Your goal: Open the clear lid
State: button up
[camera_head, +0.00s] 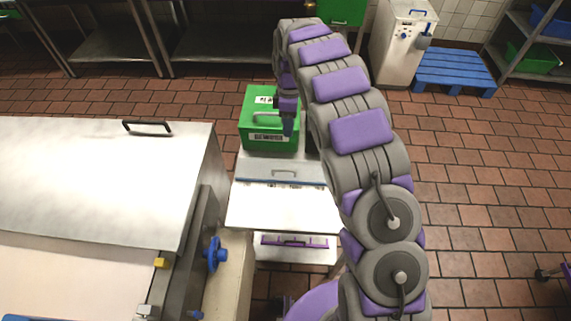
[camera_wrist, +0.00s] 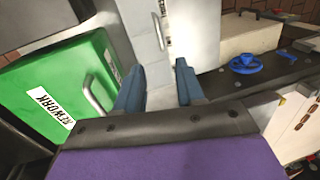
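No lid that I can clearly make out as see-through shows in either view. My gripper (camera_wrist: 157,70) has its two blue fingers apart with nothing between them. In the head view my gripper (camera_head: 287,124) hangs pointing down in front of the green box (camera_head: 256,103), and I cannot tell whether it touches it. The green box (camera_wrist: 38,85) has a grey handle and a label reading REWORK in the wrist view. A pale metal unit (camera_head: 301,168) with a small handle (camera_head: 284,173) stands just in front of it. That handle also shows ahead of the fingers in the wrist view (camera_wrist: 158,30).
A large steel-covered machine (camera_head: 90,180) with a black handle (camera_head: 147,127) and a blue knob (camera_head: 215,254) fills the left. Steel tables (camera_head: 215,45) stand behind. A blue pallet (camera_head: 455,70) lies back right. The tiled floor (camera_head: 480,190) on the right is mostly clear.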

jog(key=f, duration=0.1)
jog(key=b, duration=0.2)
send_over(286, 174)
notch_tip(286, 174, down, 17)
jog(key=shift+r, duration=0.1)
grip_shut()
dwell(0.5)
jog(key=shift+r, duration=0.1)
